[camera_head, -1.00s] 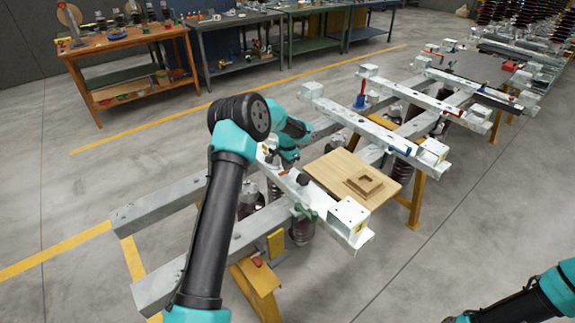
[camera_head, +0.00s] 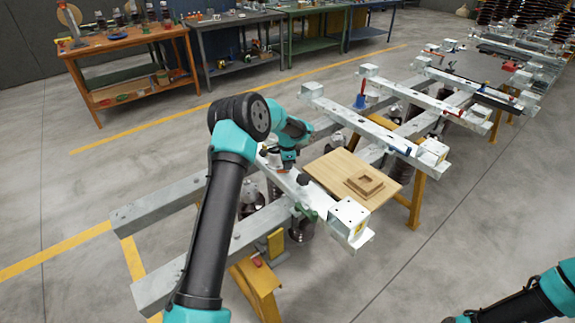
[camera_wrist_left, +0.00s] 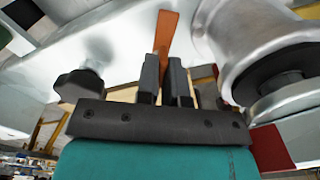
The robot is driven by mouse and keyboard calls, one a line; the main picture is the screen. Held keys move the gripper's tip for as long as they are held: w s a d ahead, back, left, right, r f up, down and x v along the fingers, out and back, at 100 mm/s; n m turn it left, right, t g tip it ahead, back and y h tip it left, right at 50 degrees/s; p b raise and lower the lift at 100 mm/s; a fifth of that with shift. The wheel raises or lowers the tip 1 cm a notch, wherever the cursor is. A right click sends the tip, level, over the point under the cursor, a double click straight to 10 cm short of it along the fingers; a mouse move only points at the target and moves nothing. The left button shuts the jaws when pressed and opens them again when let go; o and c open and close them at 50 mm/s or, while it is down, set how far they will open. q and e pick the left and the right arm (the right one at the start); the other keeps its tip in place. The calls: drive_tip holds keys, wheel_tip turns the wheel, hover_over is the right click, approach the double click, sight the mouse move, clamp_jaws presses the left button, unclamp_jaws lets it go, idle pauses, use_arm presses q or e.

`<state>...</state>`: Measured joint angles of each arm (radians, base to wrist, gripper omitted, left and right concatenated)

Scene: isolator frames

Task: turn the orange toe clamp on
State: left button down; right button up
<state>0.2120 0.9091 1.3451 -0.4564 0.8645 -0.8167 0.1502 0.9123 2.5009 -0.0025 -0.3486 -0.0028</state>
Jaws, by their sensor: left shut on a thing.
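The orange toe clamp's flat orange handle (camera_wrist_left: 166,32) stands up between the fingers of my left gripper (camera_wrist_left: 164,75) in the left wrist view. The two dark fingers are shut on its lower part. In the head view, my left gripper (camera_head: 288,165) points down at the white beam (camera_head: 325,205), and a small orange patch (camera_head: 288,155) shows at it. The clamp's base is hidden behind the fingers and palm.
A black knob (camera_wrist_left: 80,84) is left of the fingers and a round metal fitting (camera_wrist_left: 265,50) close on the right in the wrist view. A wooden board (camera_head: 340,170) with a small wooden frame (camera_head: 364,183) lies beside the beam. More beams stand at the right.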

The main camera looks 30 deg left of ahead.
use_arm(q)
drive_tip(key=c, duration=1.2)
unclamp_jaws()
drive_tip(key=shift+c, duration=0.2)
drive_tip(key=shift+r, duration=0.1)
wheel_tip(320, 180, up, 17)
drive_tip(key=shift+r, duration=0.15)
